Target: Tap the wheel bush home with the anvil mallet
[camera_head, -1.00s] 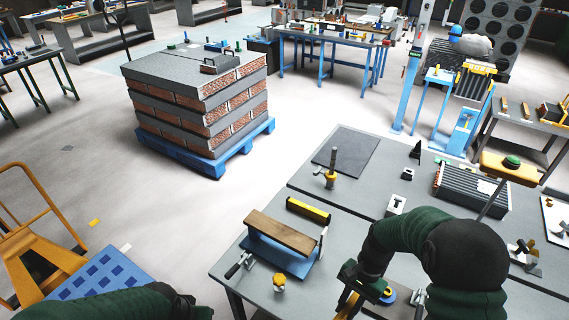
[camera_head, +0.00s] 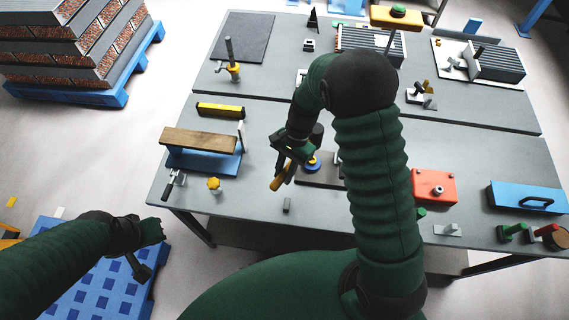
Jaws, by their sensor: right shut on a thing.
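My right gripper (camera_head: 286,158) is over the middle of the front table and is shut on a tan handle (camera_head: 280,178), which I take to be the mallet's. A dark cylinder (camera_head: 317,132) shows just behind the gripper; whether it is the mallet's head I cannot tell. A blue and yellow round part (camera_head: 313,163), perhaps the wheel and bush, sits right beside the gripper on a dark plate (camera_head: 318,178), partly hidden by my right arm. How deep any bush sits is too small to tell. My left gripper (camera_head: 140,269) hangs low over a blue pallet, its fingers unclear.
The grey table (camera_head: 250,190) also holds a blue stand with a wooden top (camera_head: 200,138), a yellow knob (camera_head: 214,185), a red block (camera_head: 435,187) and a blue box (camera_head: 527,197). The blue pallet (camera_head: 70,290) lies at lower left.

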